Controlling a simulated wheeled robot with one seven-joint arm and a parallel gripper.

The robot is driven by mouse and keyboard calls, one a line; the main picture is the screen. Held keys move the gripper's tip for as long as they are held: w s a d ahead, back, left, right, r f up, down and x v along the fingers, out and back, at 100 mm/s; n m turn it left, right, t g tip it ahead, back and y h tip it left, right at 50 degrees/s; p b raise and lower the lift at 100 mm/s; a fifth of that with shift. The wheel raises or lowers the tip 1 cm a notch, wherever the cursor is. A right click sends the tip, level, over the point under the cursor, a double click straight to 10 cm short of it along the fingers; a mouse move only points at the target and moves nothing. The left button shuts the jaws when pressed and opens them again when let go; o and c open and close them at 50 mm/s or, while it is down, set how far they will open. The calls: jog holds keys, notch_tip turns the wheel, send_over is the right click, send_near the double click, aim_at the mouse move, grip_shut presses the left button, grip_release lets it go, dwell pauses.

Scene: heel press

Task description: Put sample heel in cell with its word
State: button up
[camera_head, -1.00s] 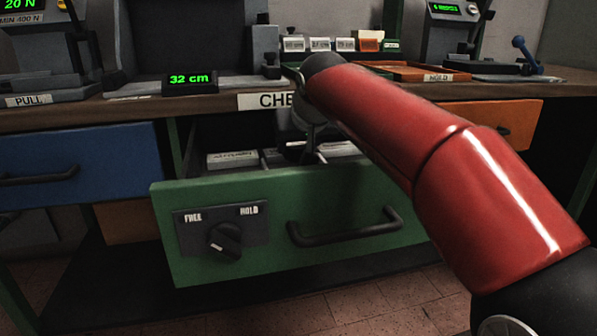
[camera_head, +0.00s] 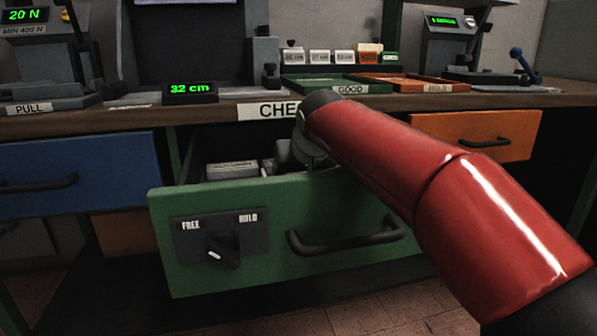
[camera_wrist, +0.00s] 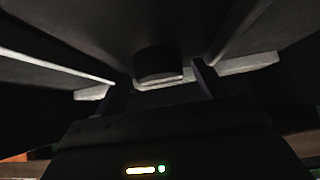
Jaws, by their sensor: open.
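The green drawer (camera_head: 330,215) stands pulled out under the bench. A white label (camera_head: 231,170) shows inside it at the left; its word is too small to read. My gripper is down inside the drawer, its fingers hidden behind the drawer front in the head view. In the wrist view my gripper (camera_wrist: 161,80) is open, with a finger on each side of a dark, rounded block (camera_wrist: 158,64). The block may be the sample heel, but it is too dark to be sure. I cannot tell whether the fingers touch it. Pale dividers (camera_wrist: 60,66) run beside it.
The drawer front has a FREE/HOLD knob (camera_head: 223,250) and a dark handle (camera_head: 345,240). On the bench are a green GOOD tray (camera_head: 318,84), an orange HOLD tray (camera_head: 415,82), several small labelled blocks (camera_head: 320,57) and a 32 cm display (camera_head: 190,93).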

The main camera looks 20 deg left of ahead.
jog(key=p+v, duration=0.1)
jog(key=v, duration=0.6)
jog(key=shift+s+r, duration=0.15)
